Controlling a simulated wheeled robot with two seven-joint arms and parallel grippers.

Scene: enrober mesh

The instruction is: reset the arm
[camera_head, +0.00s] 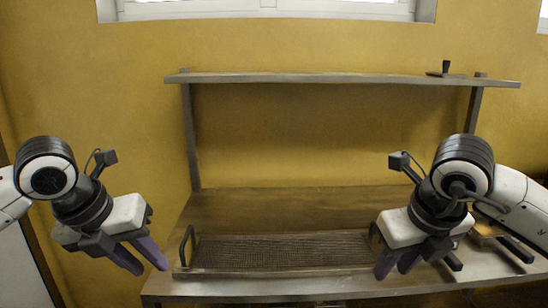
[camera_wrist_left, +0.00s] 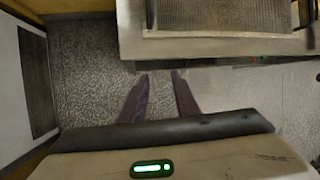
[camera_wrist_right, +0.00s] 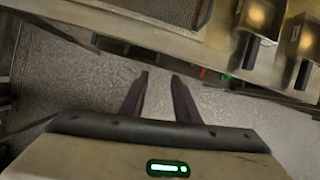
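My left gripper (camera_head: 152,268) hangs at the left, in front of the left end of the workbench (camera_head: 215,288). In the left wrist view its two purple fingers (camera_wrist_left: 160,76) are apart with only floor between them, beside the bench edge. My right gripper (camera_head: 393,271) hangs at the right, in front of the right end of the wire mesh tray (camera_head: 280,251). In the right wrist view its fingers (camera_wrist_right: 159,76) are also apart and empty, over the floor by the bench edge. The mesh tray lies flat on the bench, its right end partly hidden by my right gripper.
A raised shelf (camera_head: 330,78) spans the back of the bench, with a small dark object (camera_head: 446,70) on its right end. Two metal containers with black handles (camera_wrist_right: 249,51) sit right of the mesh. The bench behind the mesh is clear.

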